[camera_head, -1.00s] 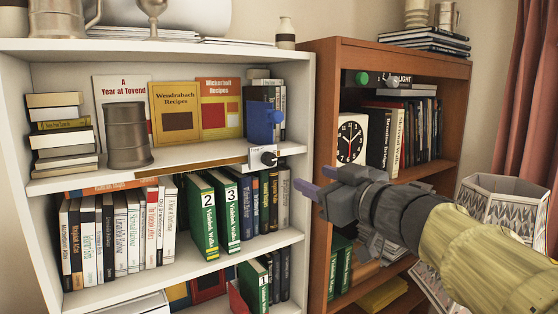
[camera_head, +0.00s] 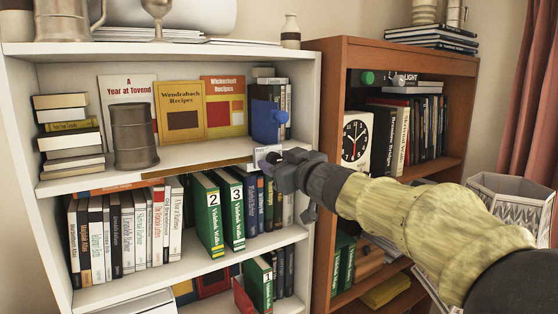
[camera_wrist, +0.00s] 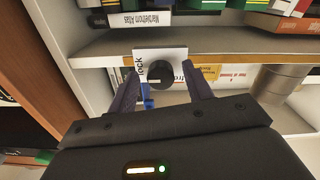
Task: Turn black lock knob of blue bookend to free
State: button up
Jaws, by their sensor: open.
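The blue bookend (camera_head: 265,122) stands on the upper shelf of the white bookcase, at the right end of the recipe books. A small piece of blue also shows in the wrist view (camera_wrist: 148,103). The round black knob (camera_wrist: 161,74) sits on a white plate (camera_wrist: 175,53) at the shelf edge. The plate reads "lock" to the left of the knob in the wrist view, and a pale mark shows on the knob's lower left. My gripper (camera_head: 268,156) is open, with one finger on each side of the knob. I cannot tell whether they touch it.
A metal canister (camera_head: 133,136) stands on the same shelf. Green binders (camera_head: 207,214) and books fill the shelf below. A brown bookcase (camera_head: 328,120) with a clock (camera_head: 356,140) stands close on the right, behind my arm.

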jog(key=c, duration=1)
jog(key=shift+o, duration=0.2)
jog(key=shift+a+n, duration=0.1)
jog(key=shift+n, duration=0.2)
jog(key=n, duration=0.4)
jog(key=shift+b, duration=0.4)
jog(key=n+b, duration=0.1)
jog(key=n, duration=0.3)
jog(key=shift+n, duration=0.3)
jog(key=n+b, duration=0.1)
jog(key=n, duration=0.3)
jog(key=shift+f+n+b, duration=0.1)
jog(key=shift+n+b, duration=0.2)
jog(key=shift+b, duration=0.05)
jog(key=shift+n+b, duration=0.7)
jog(key=shift+n, duration=1.5)
